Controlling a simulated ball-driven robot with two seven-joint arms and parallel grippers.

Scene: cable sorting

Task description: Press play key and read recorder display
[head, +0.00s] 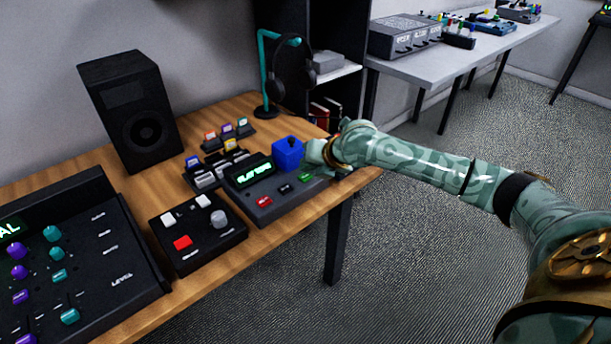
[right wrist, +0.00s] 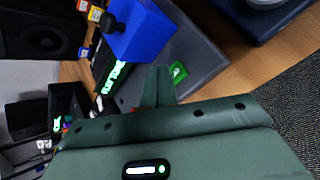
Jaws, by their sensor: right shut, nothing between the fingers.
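The recorder (head: 275,208) is a dark box on the wooden table, with a lit display (head: 249,174) of green characters too small to read surely. A red key (head: 265,202), a black key (head: 285,189) and a green key (head: 305,178) line its front. In the right wrist view the display (right wrist: 114,76) is seen slanted and the green key (right wrist: 179,72) shows clearly. My right gripper (right wrist: 158,76) is shut and empty, its tips beside the green key; contact cannot be told. It also shows in the head view (head: 314,153). My left gripper is not in view.
A control box (head: 190,240), a mixer (head: 90,270), a speaker (head: 130,110) and a headphone stand (head: 264,75) also occupy the table.

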